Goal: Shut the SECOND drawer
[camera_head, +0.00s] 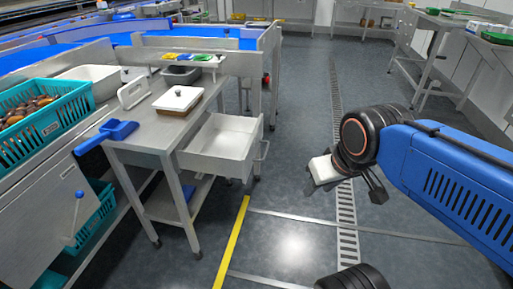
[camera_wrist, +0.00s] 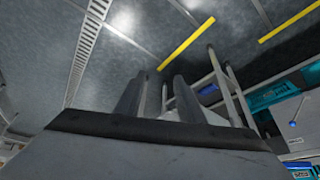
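A light metal drawer (camera_head: 217,165) stands pulled out to the right from under the top of a steel table (camera_head: 150,137). It looks empty inside. Its bar handle (camera_head: 264,150) is on the right end. I see no label saying SECOND on it. My gripper (camera_head: 343,192) hangs over the floor to the right of the drawer, apart from its handle. Its two dark fingers stand apart with nothing seen between them; they also show in the wrist view (camera_wrist: 158,90). The drawer is not clear in the wrist view.
On the table are a white-lidded box (camera_head: 178,98), a blue scoop (camera_head: 118,129) and a white upright holder (camera_head: 133,92). A teal crate of dates (camera_head: 75,112) is at the left. A yellow floor line (camera_head: 233,240) runs near the table. The floor between drawer and gripper is clear.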

